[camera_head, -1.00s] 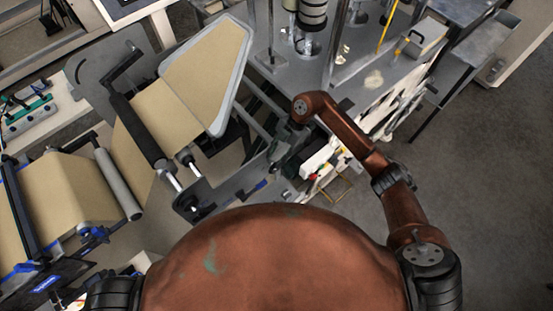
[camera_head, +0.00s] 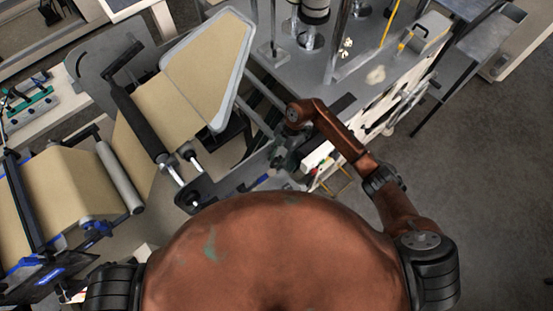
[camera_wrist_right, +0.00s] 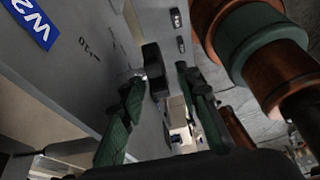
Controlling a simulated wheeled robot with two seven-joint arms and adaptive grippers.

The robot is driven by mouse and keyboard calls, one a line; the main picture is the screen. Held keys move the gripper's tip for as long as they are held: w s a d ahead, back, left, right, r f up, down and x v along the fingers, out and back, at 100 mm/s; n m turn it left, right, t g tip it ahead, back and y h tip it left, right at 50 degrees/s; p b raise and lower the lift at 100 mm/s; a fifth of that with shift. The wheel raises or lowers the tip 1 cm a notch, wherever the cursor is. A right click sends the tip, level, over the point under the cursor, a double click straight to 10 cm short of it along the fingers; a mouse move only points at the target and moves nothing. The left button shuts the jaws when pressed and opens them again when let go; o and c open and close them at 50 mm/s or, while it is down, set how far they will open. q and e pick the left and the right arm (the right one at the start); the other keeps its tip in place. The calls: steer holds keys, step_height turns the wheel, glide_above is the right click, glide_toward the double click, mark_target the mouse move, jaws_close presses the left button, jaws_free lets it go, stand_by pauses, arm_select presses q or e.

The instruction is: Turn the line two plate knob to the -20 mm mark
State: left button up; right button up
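A black knob (camera_wrist_right: 155,72) stands out from a grey plate (camera_wrist_right: 85,62) in the right wrist view. Small dark characters are printed on the plate to its left, too small to read surely. In the head view my right gripper (camera_head: 282,158) is beside the machine's side, and the knob cannot be made out. My left gripper is not in view.
A kraft paper web (camera_head: 205,65) runs over rollers on the left. A grey machine deck (camera_head: 350,85) with posts is at the top. A white box (camera_head: 318,155) sits right of the gripper. Open floor (camera_head: 480,190) lies to the right.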

steer(key=shift+w, duration=0.1)
steer(key=shift+c, duration=0.7)
jaws_close()
steer(key=shift+a+r+t+h+p, duration=0.2)
steer(key=shift+t+h+p, duration=0.4)
steer(key=shift+p, duration=0.65)
steer(key=shift+s+a+t+h+p, duration=0.1)
steer(key=shift+s+t+h+p, duration=0.15)
steer(key=shift+h+p, duration=0.4)
steer(key=shift+a+f+t+h+p, duration=0.25)
steer(key=shift+t+h+p, duration=0.25)
steer(key=shift+t+h, duration=0.2)
steer(key=shift+s+f+t+h, duration=0.15)
steer(key=shift+t+h, duration=0.3)
steer(key=shift+h, duration=0.4)
